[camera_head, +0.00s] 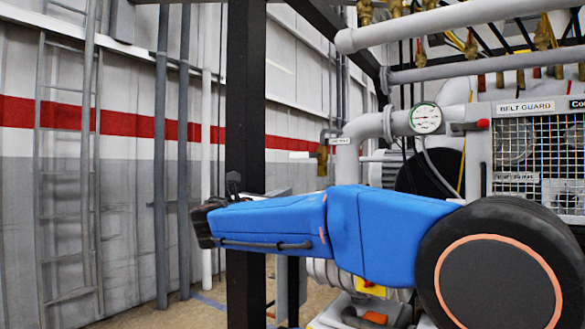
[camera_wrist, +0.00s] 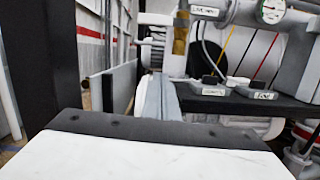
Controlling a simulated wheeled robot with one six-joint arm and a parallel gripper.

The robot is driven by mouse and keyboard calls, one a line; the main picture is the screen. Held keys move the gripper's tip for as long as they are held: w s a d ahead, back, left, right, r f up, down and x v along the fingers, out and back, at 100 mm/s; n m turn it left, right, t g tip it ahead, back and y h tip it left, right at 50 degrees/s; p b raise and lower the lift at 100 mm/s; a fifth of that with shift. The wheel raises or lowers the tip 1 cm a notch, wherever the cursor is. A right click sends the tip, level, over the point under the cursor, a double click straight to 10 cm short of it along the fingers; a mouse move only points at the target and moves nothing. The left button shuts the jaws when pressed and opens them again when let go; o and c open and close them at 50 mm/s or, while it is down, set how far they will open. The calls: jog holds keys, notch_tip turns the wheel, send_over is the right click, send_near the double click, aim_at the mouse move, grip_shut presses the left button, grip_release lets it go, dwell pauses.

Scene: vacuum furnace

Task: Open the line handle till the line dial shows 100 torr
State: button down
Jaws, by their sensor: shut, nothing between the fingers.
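The line dial (camera_head: 425,118) is a round white gauge with a green rim on the grey pipe; its reading is too small to make out. It also shows at the top of the wrist view (camera_wrist: 271,10). A brass valve (camera_head: 322,158) sits left of the pipe's end, by a small white label; it also shows in the wrist view (camera_wrist: 181,38). The line handle seems to belong to this valve, but its shape and angle are unclear.
A black post (camera_head: 245,100) stands upright close to my arm's end. A mesh belt guard (camera_head: 535,150) stands at right. A ladder (camera_head: 65,170) is on the left wall.

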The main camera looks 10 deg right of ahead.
aim_at(304, 156)
jog(key=a, duration=0.1)
jog(key=a+r+t, duration=0.1)
jog(key=shift+w+a+r+n, duration=0.25)
jog(key=shift+w+a+n, duration=0.05)
jog(key=shift+w+n, duration=0.1)
jog(key=w+d+r, duration=0.6)
jog(key=w+d, duration=0.1)
jog(key=shift+r, duration=0.2)
dwell(0.3)
